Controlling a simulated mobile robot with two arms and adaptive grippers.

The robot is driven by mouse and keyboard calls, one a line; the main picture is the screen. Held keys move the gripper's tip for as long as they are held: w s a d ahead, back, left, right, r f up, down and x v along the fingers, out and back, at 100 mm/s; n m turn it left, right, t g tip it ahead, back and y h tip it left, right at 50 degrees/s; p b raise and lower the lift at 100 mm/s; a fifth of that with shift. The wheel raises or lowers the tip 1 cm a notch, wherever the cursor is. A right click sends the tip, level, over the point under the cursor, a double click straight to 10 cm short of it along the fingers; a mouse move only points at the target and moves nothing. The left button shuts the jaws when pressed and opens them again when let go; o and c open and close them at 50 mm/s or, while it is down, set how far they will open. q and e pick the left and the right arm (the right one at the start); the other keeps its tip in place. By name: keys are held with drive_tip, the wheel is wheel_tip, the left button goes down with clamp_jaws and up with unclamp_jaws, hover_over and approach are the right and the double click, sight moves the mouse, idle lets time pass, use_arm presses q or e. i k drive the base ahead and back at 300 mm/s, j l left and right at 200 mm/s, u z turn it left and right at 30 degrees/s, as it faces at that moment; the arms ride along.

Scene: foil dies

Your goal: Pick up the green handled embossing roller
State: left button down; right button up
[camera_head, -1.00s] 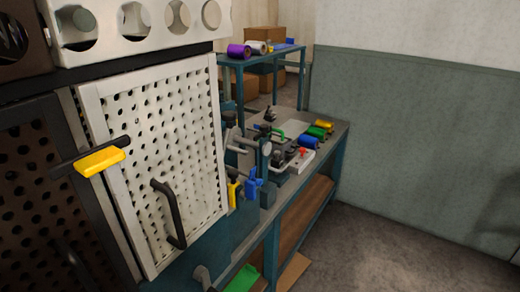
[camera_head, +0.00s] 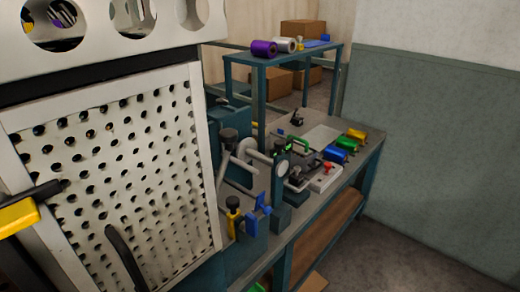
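A green arched handle (camera_head: 300,143) shows on the teal workbench, among dark tools; it is small, and I cannot tell whether it belongs to an embossing roller. A short green cylinder (camera_head: 348,144) lies at the bench's right edge, between a yellow cylinder (camera_head: 357,134) and a blue cylinder (camera_head: 336,154). I cannot tell whether any of these is a roller with a handle. Neither of my grippers is in view.
A white perforated panel (camera_head: 120,165) with a dark handle (camera_head: 126,258) fills the left foreground. Behind the workbench (camera_head: 318,212) stands a teal shelf (camera_head: 268,65) with purple (camera_head: 264,48) and white rolls (camera_head: 285,45). Open floor (camera_head: 420,255) lies at the right.

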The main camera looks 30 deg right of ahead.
sight(304, 153)
drive_tip(key=i+l+u, duration=0.2)
drive_tip(key=l, duration=0.7)
drive_tip(key=i+l+u, duration=0.2)
drive_tip(key=l, duration=0.7)
drive_tip(key=l+u, duration=0.2)
drive_tip(key=l, duration=2.55)
drive_tip(key=i, duration=0.1)
